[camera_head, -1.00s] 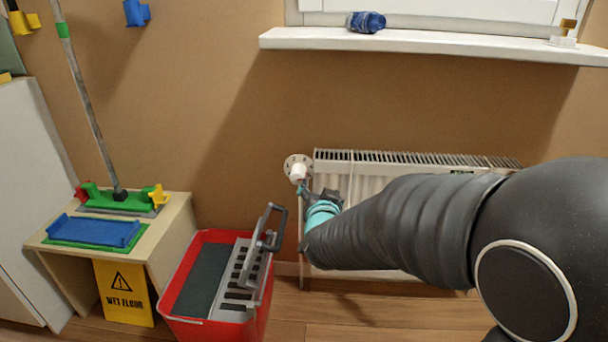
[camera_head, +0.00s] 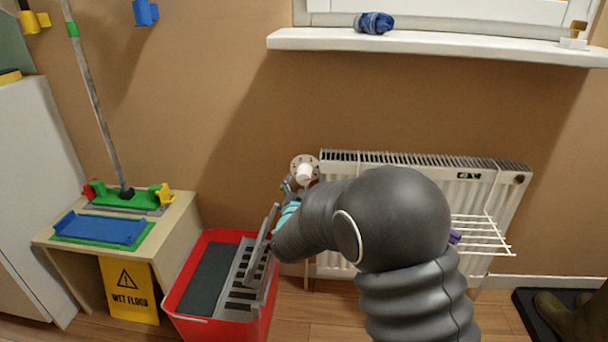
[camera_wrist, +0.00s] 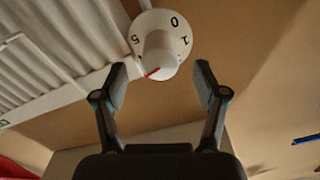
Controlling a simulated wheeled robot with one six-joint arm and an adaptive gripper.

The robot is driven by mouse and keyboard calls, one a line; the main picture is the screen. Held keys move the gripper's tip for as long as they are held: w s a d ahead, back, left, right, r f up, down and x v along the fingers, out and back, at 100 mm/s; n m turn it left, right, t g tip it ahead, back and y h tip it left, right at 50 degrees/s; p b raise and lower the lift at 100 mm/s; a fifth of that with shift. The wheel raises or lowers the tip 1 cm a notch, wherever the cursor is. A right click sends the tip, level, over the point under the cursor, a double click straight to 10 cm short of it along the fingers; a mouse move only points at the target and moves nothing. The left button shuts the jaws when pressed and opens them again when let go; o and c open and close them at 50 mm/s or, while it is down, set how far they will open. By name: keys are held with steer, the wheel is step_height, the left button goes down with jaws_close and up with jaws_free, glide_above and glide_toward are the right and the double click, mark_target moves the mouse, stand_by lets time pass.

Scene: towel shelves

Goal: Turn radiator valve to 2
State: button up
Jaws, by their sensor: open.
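The radiator valve (camera_head: 304,170) is a white knob on a round white dial, on the wall at the radiator's left end. In the wrist view the valve knob (camera_wrist: 160,54) shows close up, with 5, 0 and 1 readable on the dial. A red mark on the knob points toward the lower left of the picture; the number there cannot be read, and 2 is not readable. My gripper (camera_wrist: 160,80) is open and empty, its fingertips apart on either side just below the knob. In the head view my gripper (camera_head: 288,187) is partly hidden by my arm, left of and below the valve.
The white radiator (camera_head: 335,180) stands right of the valve, with a wire drying rack (camera_head: 485,236) on it. A red bucket (camera_head: 220,327) with a grey wringer stands below my gripper. A small wooden table (camera_head: 185,225) and yellow wet floor sign (camera_head: 128,290) are left.

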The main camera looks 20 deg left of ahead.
mark_target(303, 180)
steer(key=shift+x, duration=2.6)
steer(key=c, duration=1.2)
